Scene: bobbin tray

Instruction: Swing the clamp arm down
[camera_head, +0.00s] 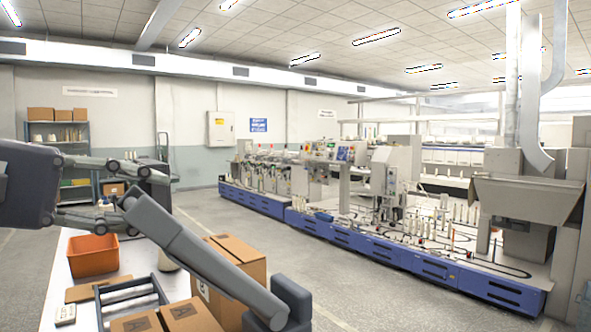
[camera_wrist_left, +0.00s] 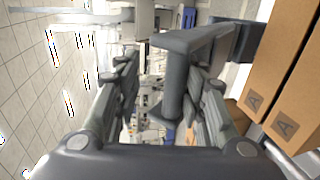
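The clamp arm (camera_head: 205,258) is a thick grey bar, raised at a slant in the head view. Its lower right end meets a dark blue-grey block (camera_head: 291,303); its upper left end carries a grey crosswise handle (camera_head: 131,196). My left gripper (camera_head: 138,194) is at this upper end with its fingers spread apart. In the left wrist view the handle (camera_wrist_left: 174,82) lies between the two fingers, closer to the right one, with a gap on the left. I cannot tell whether a finger touches it. My right gripper is not in view.
A white table (camera_head: 60,285) below holds an orange bin (camera_head: 92,256), a dark rack (camera_head: 130,287) and cardboard boxes (camera_head: 237,262). The boxes stand behind and below the bar. A long blue-based machine line (camera_head: 375,262) stands across the open floor.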

